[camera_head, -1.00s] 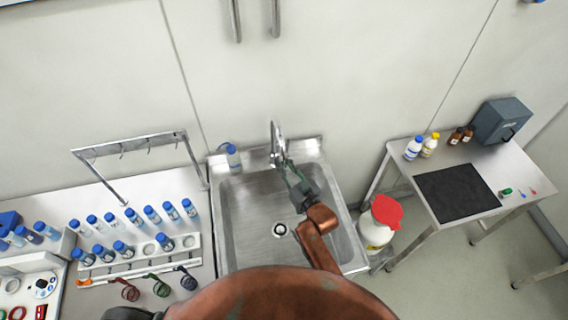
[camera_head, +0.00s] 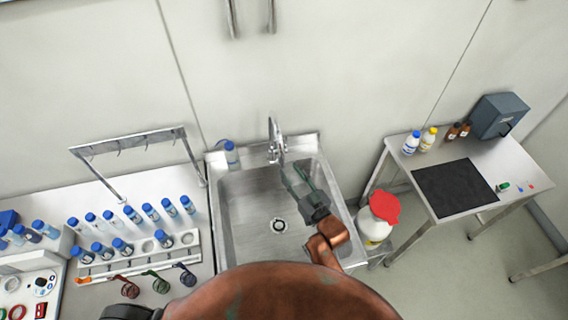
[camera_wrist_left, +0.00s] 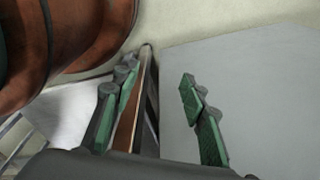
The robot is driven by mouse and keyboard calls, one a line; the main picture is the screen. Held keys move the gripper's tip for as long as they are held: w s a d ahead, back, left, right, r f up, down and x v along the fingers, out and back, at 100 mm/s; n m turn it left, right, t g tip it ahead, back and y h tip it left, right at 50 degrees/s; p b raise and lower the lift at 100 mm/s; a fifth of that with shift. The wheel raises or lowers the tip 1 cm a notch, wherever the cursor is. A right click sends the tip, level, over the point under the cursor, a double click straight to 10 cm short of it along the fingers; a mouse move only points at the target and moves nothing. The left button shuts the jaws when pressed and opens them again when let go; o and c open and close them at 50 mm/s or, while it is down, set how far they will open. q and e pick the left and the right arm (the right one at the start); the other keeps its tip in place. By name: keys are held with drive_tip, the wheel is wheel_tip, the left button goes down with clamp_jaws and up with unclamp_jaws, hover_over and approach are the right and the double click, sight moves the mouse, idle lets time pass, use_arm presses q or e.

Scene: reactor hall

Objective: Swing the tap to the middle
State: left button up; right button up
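The metal tap (camera_head: 275,142) stands at the back edge of the steel sink (camera_head: 232,208), right of the middle of the rim. Its top rises in front of the wall, and its lower part reaches toward the basin. My right gripper (camera_head: 292,170) is over the basin, just in front of and below the tap. Its green-padded fingers look parted with nothing between them, and a small gap seems to separate them from the tap. My left gripper (camera_wrist_left: 158,76) shows in the left wrist view with its fingers apart and empty.
A blue-capped bottle (camera_head: 231,155) stands at the sink's back left corner. A bottle rack (camera_head: 100,268) and hook stand (camera_head: 130,144) are to the left. A red-lidded white container (camera_head: 375,222) stands right of the sink, before a side table (camera_head: 515,165).

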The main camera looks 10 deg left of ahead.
drive_tip(key=v, duration=0.5)
drive_tip(key=shift+s, duration=0.1)
idle(0.3)
